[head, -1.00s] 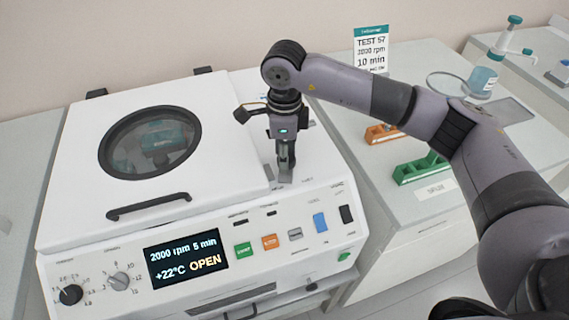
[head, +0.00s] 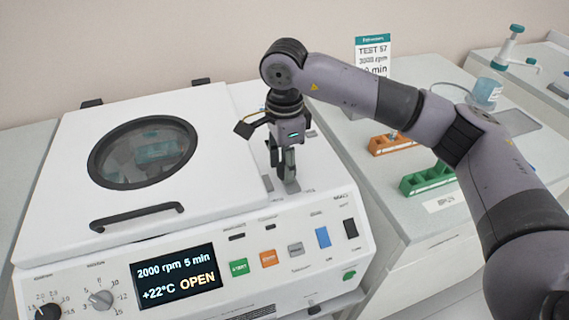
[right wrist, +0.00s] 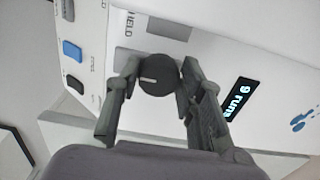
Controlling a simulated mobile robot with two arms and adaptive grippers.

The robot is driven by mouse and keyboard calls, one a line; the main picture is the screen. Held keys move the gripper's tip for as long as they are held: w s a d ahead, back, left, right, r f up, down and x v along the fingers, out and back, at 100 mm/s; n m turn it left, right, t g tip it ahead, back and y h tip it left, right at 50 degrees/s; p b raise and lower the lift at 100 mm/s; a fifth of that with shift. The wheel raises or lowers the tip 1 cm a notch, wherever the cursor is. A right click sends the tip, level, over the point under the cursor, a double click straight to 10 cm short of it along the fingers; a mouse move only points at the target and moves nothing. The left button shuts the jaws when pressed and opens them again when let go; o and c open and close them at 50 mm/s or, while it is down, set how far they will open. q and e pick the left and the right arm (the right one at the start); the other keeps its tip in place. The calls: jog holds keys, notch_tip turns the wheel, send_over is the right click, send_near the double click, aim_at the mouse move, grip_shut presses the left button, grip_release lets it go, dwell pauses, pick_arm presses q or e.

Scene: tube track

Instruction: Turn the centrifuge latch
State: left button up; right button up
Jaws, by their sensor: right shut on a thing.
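The white centrifuge (head: 235,150) has a closed lid (head: 75,150) with a round window, and its display (head: 177,275) reads 2000 rpm 5 min, +22°C, OPEN. The latch, a dark round knob (right wrist: 157,80) with a pale line mark, shows in the right wrist view on the white top. My right gripper (head: 290,183) points down onto the top, to the right of the lid, and its fingers are shut on the knob's two sides. In the head view the fingers hide the knob. My left gripper is not in view.
Start and other buttons (head: 239,267) and dials (head: 100,299) line the front panel. To the right, orange (head: 390,143) and green (head: 428,178) tube racks stand on a bench with a sign (head: 374,55) behind.

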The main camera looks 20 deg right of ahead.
jog(key=o, duration=1.1)
jog(key=shift+o, duration=0.2)
jog(key=shift+r, duration=0.1)
notch_tip(320, 180, up, 12)
jog(key=shift+f, duration=0.2)
